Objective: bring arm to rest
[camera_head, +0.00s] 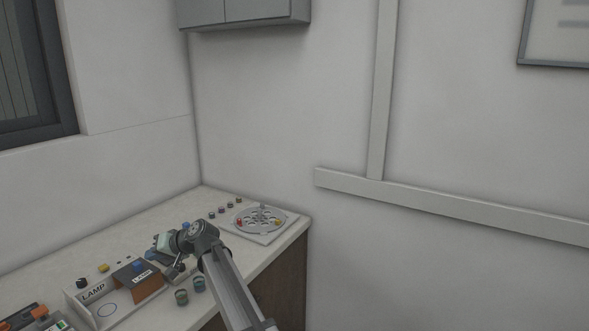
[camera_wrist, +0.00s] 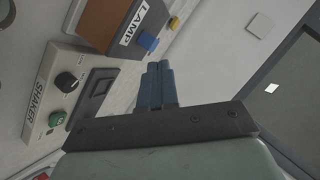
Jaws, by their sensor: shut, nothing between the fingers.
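My gripper (camera_wrist: 158,68) shows in the wrist view with its blue fingers pressed together and nothing between them. In the wrist view the fingers point up the picture towards the lamp unit (camera_wrist: 110,22), with its brown face and blue button. In the head view my gripper (camera_head: 152,254) hangs over the counter, just behind the lamp unit (camera_head: 112,291). My arm comes in from the bottom right and bends down to the left at the wrist. The exact gap between the fingertips and the counter cannot be told.
A white plate with a round holed disc (camera_head: 259,219) lies at the counter's far right corner, with several small coloured pieces beside it. Two small jars (camera_head: 181,297) stand near my arm. A shaker unit (camera_wrist: 62,95) shows in the wrist view. Walls bound the counter (camera_head: 190,318).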

